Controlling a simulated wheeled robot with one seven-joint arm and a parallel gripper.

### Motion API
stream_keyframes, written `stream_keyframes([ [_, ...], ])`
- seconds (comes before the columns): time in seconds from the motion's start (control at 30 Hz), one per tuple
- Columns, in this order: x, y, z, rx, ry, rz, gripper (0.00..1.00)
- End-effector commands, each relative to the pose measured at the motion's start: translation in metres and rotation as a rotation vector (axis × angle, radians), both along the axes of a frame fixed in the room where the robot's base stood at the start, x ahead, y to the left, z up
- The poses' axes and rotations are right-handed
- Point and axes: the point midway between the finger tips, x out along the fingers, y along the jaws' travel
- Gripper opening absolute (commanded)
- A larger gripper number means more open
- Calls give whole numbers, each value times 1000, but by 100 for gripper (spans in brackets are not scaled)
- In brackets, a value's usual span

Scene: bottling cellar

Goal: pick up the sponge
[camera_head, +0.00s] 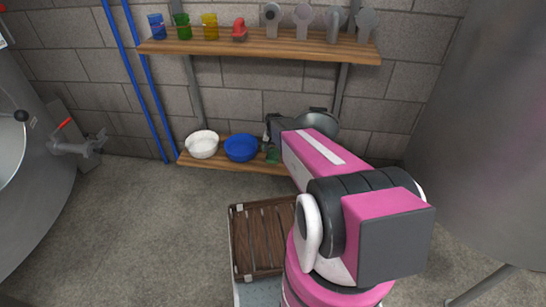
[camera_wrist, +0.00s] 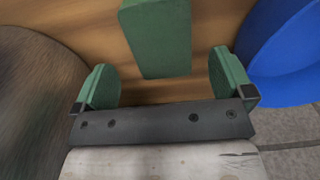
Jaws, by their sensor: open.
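The sponge is a green block (camera_wrist: 155,38) standing out from the wooden shelf in the wrist view. My gripper (camera_wrist: 165,82) is open, with its green-padded fingers apart on either side of the space in front of the sponge. The sponge lies just beyond the fingertips, roughly midway between them, and neither finger appears to touch it. In the head view my arm hides part of the lower shelf; a small green patch (camera_head: 272,156) shows there beside the blue bowl, and I cannot tell whether it is the sponge or a finger pad.
A blue bowl (camera_head: 241,148) is close to one finger, and a white bowl (camera_head: 202,144) stands beyond it on the lower shelf (camera_head: 228,165). A grey pan (camera_head: 318,121) is behind my arm. The upper shelf (camera_head: 260,48) holds cups and fittings. A wooden crate (camera_head: 240,240) stands below.

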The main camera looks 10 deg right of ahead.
Motion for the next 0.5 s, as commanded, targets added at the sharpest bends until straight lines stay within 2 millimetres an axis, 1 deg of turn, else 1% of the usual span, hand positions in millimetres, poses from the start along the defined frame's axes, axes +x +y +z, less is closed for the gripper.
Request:
stream_keyframes([
  [0.2, 0, 2, -31, 0, 1, 0, 99],
  [0.3, 0, 2, -42, 0, 1, 0, 99],
  [0.4, -1, 2, -46, 0, -1, 0, 99],
  [0.5, -1, 2, -46, 0, -1, 0, 99],
])
